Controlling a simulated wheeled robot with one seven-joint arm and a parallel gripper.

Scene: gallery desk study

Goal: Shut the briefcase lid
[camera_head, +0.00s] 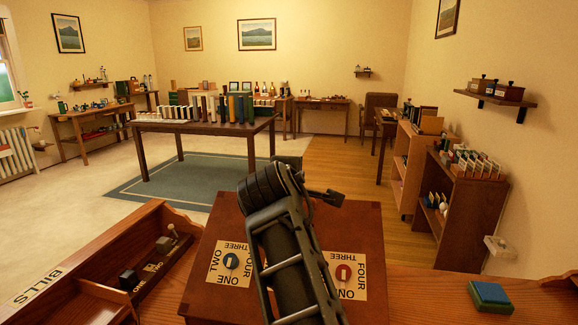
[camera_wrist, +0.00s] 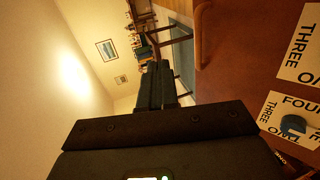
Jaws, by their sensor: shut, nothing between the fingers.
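The briefcase (camera_head: 205,258) is a reddish-brown case on the desk at the bottom centre. Its visible panel carries two white number cards, with a blue knob (camera_head: 231,261) on the left and a red knob (camera_head: 343,272) on the right. I cannot tell how far its lid stands open, since my arm covers the middle. My gripper (camera_head: 328,197) is shut and empty, above the case's far edge. In the wrist view, my gripper (camera_wrist: 158,85) points away over the room, with the brown panel (camera_wrist: 235,75) and a blue knob (camera_wrist: 293,125) to its right.
A wooden desk organiser (camera_head: 105,262) marked BILLS, with small dark pieces inside, stands left of the case. A green and blue block (camera_head: 490,295) lies at right on the desk. A table (camera_head: 205,128) with books stands beyond, past open floor and a rug (camera_head: 205,175).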

